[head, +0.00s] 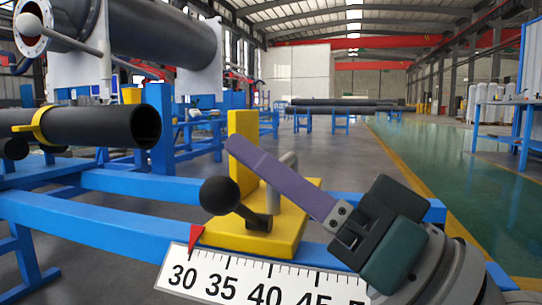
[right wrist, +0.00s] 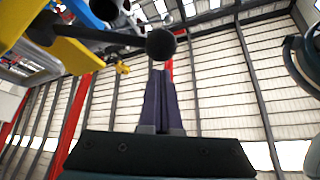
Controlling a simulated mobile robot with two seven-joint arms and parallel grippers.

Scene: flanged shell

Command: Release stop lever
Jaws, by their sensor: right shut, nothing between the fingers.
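The stop lever (head: 222,196) has a black ball knob and a short dark arm pivoting on a yellow stop block (head: 290,236) with an upright yellow plate and a grey pin. My right gripper (head: 233,146) reaches in from the right, its purple fingers shut and empty. They pass in front of the pin, with the tips above the knob in the head view. In the right wrist view the shut fingertips (right wrist: 158,74) point at the lever's black knob (right wrist: 160,44), appearing just short of it; I cannot tell whether they touch. My left gripper is not in view.
A white scale (head: 265,285) with a red pointer (head: 194,238) runs below the block. Blue beams (head: 90,222) carry the block. A black pipe (head: 90,127) with a yellow band lies at left, and a flanged grey shell (head: 150,40) stands behind it. Open floor lies behind.

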